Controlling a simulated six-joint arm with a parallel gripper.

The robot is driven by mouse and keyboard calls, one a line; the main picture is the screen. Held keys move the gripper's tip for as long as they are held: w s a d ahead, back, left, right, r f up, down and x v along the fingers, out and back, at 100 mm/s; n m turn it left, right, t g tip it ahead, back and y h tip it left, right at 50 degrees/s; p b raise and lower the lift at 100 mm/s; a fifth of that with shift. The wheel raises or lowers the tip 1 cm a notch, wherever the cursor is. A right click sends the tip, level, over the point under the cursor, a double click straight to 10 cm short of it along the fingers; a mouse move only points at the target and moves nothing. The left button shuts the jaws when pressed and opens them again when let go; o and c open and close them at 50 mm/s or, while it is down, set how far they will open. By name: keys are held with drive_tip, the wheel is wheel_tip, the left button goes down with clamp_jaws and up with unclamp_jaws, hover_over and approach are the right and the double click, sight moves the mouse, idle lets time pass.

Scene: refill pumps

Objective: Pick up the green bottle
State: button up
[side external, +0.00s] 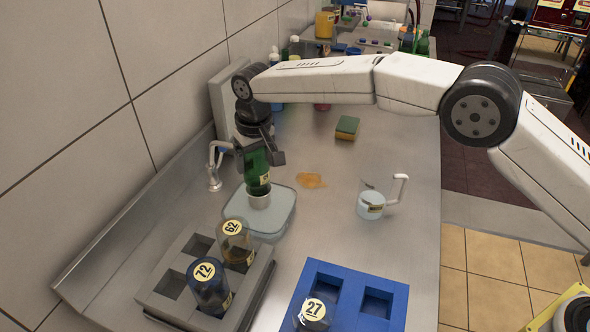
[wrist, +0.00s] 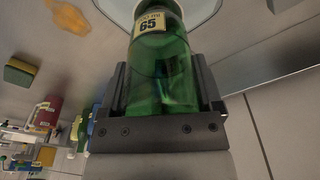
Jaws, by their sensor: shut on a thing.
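The green bottle (side external: 257,170) is between the fingers of my gripper (side external: 262,157) in the side view. It is upside down, with its silvery-white lower end (side external: 259,197) just over or touching the pale translucent lidded container (side external: 276,222); I cannot tell which. In the wrist view the green bottle (wrist: 160,75) fills the middle, with a yellow label reading 65. The dark fingers of my gripper (wrist: 168,92) press on both sides of it.
A grey rack (side external: 168,258) holds bottles 62 (side external: 236,243) and 72 (side external: 209,286). A blue rack (side external: 345,276) holds bottle 27 (side external: 312,314). A clear measuring jug (side external: 371,200), a sponge (side external: 347,127), an orange spill (side external: 311,180) and a metal tap (side external: 213,165) are nearby.

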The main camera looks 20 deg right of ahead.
wheel_tip(320, 180, up, 2)
drive_tip(key=shift+r, duration=0.1)
drive_tip(key=shift+s+d+r, duration=0.15)
drive_tip(key=shift+s+r, duration=0.25)
drive_tip(key=shift+r, duration=0.1)
drive_tip(key=s+d+r, duration=0.5)
drive_tip(key=s+r, duration=0.3)
drive_tip(key=s, duration=0.4)
drive_tip(key=shift+d+r, duration=0.15)
drive_tip(key=shift+r, duration=0.2)
drive_tip(key=shift+r, duration=0.1)
drive_tip(key=shift+r, duration=2.95)
